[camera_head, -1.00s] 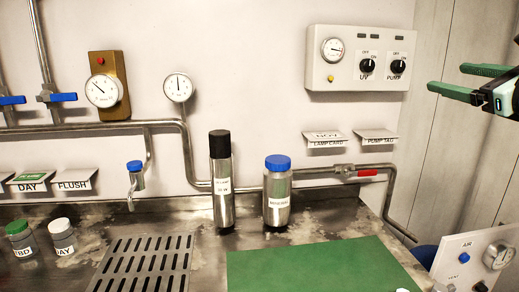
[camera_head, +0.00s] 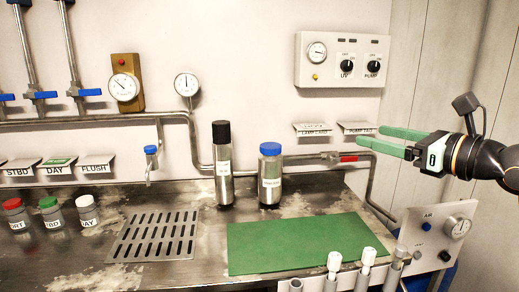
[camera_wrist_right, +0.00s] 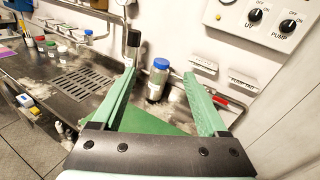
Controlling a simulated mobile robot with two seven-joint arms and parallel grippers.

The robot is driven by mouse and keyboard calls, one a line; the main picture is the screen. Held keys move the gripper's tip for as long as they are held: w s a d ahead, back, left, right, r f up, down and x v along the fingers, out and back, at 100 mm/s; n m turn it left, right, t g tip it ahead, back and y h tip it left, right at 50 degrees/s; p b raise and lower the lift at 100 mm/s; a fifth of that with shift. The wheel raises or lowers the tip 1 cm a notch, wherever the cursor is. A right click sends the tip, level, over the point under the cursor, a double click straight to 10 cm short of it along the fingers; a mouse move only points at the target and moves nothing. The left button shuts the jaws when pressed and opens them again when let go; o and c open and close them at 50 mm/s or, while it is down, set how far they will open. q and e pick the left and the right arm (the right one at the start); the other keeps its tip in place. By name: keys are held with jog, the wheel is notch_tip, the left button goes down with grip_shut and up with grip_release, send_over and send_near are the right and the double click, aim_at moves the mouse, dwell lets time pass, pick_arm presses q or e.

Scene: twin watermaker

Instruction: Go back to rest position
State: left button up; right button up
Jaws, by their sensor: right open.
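My right gripper (camera_head: 396,142) is open and empty, with green fingers pointing left. It is in the air at the right, below the UV and pump switch panel (camera_head: 342,60) and near the pump tag shelf (camera_head: 360,128). In the right wrist view its two fingers (camera_wrist_right: 165,100) stand wide apart with nothing between them in their grip. The blue-capped bottle (camera_head: 270,178) stands on the counter beyond the fingers, apart from them. My left gripper does not show in any view.
A black-capped cylinder (camera_head: 222,165) stands beside the bottle. A green mat (camera_head: 300,243) lies bare on the metal counter. Several small jars (camera_head: 50,212) stand at the left. A gauge panel (camera_head: 437,238) and several upright tubes (camera_head: 333,275) are at the front right.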

jog(key=s+a+f+m+g+y+p, duration=0.2)
jog(key=s+a+f+m+y, duration=0.1)
jog(key=a+f+m+y, duration=0.5)
jog(key=s+d+f+m+t+h+p, duration=0.1)
jog(key=s+f+m+h, duration=0.3)
jog(key=f+m, duration=0.55)
jog(key=s+d+f+m+t+h+p, duration=0.1)
jog(key=s+f+m+h, duration=0.3)
jog(key=f+m, duration=0.6)
jog(key=s+d+f+m+t+h+p, duration=0.1)
jog(key=s+d+f+m+h+p, duration=0.1)
jog(key=f+m+h, duration=0.7)
jog(key=s+a+f+m+g+y, duration=0.2)
jog(key=s+f+m+g, duration=0.3)
jog(key=s+f, duration=1)
jog(key=shift+s+g+p, duration=0.35)
jog(key=shift+s+g, duration=0.1)
jog(key=shift+g, duration=0.25)
